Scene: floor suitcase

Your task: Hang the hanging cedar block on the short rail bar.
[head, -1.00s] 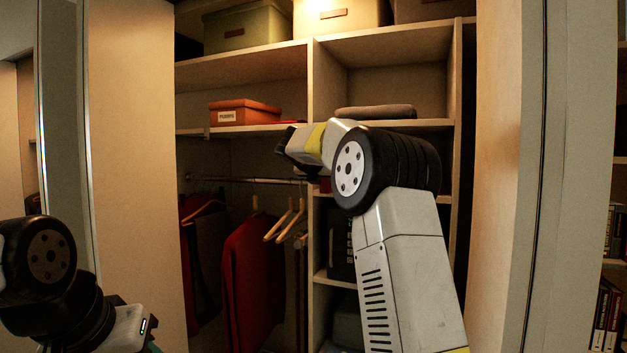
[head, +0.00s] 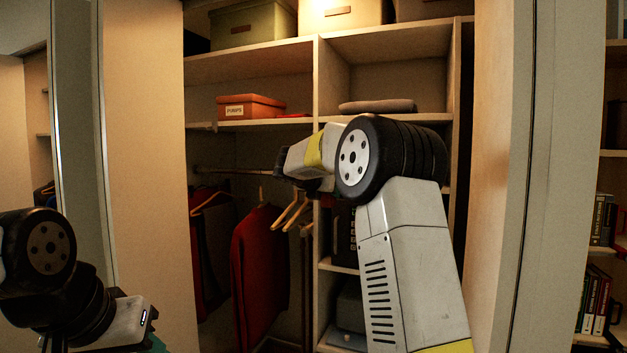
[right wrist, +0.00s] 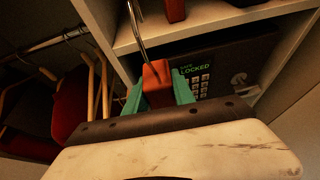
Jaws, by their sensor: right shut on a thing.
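The cedar block (right wrist: 156,82) is a reddish-brown block with a thin metal hook (right wrist: 137,38) rising from it, in the right wrist view. My right gripper (right wrist: 158,88) is shut on the block between its green fingers. The hook points up and runs to the top edge of that view. The rail bar (right wrist: 45,47) is at the upper left there, apart from the hook; it also shows in the head view (head: 236,171). In the head view my right wrist hides the block. My left gripper (head: 155,343) is only partly in view at lower left; its jaws cannot be made out.
Wooden hangers (head: 291,212) and a red garment (head: 257,262) hang below the rail. A dark safe (right wrist: 225,70) stands in a cubby to the right of the block. The upright divider (head: 316,90) and shelves bound the rail's space. An orange box (head: 250,107) sits above.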

